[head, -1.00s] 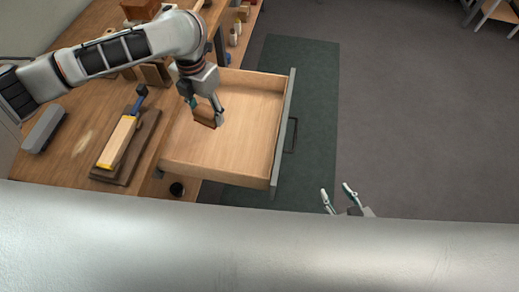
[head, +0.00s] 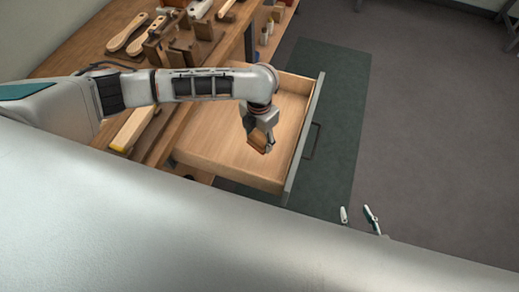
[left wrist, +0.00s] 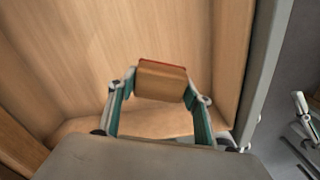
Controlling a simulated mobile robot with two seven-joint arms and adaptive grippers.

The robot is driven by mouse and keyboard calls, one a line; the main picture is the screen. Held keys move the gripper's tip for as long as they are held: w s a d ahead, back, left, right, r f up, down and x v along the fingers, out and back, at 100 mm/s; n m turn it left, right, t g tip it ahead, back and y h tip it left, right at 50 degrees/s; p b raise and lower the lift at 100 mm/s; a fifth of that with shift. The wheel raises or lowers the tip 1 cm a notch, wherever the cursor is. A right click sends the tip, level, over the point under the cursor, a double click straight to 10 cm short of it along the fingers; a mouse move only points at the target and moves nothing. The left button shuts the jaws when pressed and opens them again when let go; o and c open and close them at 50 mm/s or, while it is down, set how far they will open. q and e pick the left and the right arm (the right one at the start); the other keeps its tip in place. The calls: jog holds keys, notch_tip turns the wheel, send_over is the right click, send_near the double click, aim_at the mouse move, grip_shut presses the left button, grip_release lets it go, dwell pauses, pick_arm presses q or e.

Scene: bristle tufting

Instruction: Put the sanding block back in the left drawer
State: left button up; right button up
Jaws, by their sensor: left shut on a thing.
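The sanding block (left wrist: 161,80) is a small brown block with a reddish edge. My left gripper (left wrist: 160,92) is shut on it, one finger on each side, in the left wrist view. In the head view the block (head: 257,142) shows partly below my left gripper (head: 264,140), over the open drawer (head: 205,150). The drawer is pulled out and its wooden floor is bare where visible. I cannot tell whether the block touches the floor. My right gripper (head: 358,217) is open and empty beyond the drawer's front, low in the head view.
The workbench (head: 75,60) at the left carries wooden brushes (head: 125,35) and a jig with blocks (head: 180,40). A long pale wooden piece (head: 132,128) with a yellow end lies near my left arm. A green mat (head: 330,100) covers the floor beside the drawer.

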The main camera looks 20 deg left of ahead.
aim_at(259, 138)
pick_arm(q)
jog(key=shift+f+b, duration=0.6)
jog(key=shift+f, duration=2.5)
jog(key=shift+f, duration=0.1)
jog(key=o, duration=1.1)
jog(key=shift+c, duration=0.2)
notch_tip(259, 138, up, 11)
jog(key=shift+w+p, duration=0.1)
jog(key=shift+p, duration=1.1)
jog(key=shift+r, duration=0.6)
